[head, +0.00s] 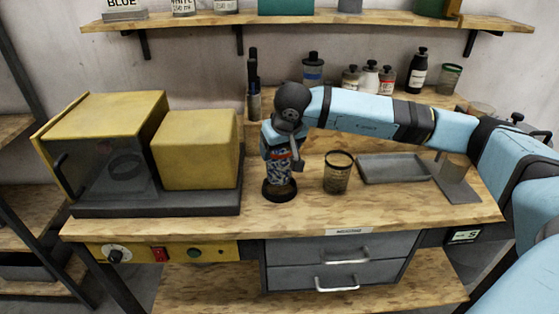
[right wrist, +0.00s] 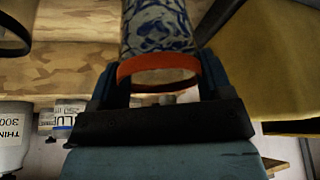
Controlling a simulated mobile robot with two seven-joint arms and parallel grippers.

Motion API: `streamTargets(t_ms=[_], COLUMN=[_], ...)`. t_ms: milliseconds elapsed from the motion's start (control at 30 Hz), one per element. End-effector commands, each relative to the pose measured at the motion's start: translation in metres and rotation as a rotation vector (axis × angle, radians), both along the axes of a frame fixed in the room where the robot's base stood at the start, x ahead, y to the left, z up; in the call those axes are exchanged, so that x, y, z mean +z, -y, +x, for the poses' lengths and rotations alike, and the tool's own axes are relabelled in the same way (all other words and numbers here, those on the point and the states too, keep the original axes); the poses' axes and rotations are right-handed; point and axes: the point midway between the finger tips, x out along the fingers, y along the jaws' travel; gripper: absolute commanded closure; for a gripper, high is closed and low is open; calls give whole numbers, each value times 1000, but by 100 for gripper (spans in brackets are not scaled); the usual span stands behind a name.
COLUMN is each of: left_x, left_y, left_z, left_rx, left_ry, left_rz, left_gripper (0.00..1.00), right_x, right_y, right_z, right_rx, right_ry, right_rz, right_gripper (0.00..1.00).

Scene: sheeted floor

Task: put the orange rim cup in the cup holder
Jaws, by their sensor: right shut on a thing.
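The orange rim cup (head: 280,171) has a blue and white pattern and stands roughly upright on the workbench's front middle. My right gripper (head: 281,152) points down over it and is shut on it near the rim. In the right wrist view the orange rim (right wrist: 158,66) lies between the two fingers, with the patterned wall (right wrist: 157,25) beyond. A dark round base (head: 279,191), perhaps the cup holder, is directly under the cup. I cannot tell whether the cup rests in it. My left gripper is not in view.
A dark open-topped jar (head: 337,175) stands just right of the cup. A grey tray (head: 392,168) and a grey plate with a block (head: 458,188) are farther right. A yellow machine (head: 196,150) is close on the left. Bottles (head: 313,70) line the back.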

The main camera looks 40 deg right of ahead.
Motion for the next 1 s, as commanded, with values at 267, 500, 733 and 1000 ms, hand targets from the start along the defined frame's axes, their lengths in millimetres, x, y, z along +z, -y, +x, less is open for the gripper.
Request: streamTargets(t_ms=[267,500,733,1000], left_x=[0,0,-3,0], left_y=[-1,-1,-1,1], left_z=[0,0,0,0], left_rx=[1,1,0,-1], left_ry=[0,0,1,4], left_rz=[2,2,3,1], left_gripper=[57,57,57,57], right_x=[-37,-39,-43,-43], right_y=[0,0,0,0], right_z=[0,0,0,0], right_rx=[0,0,0,0], right_ry=[-1,1,-1,-1], right_rz=[0,0,0,0], right_gripper=[87,87,14,2])
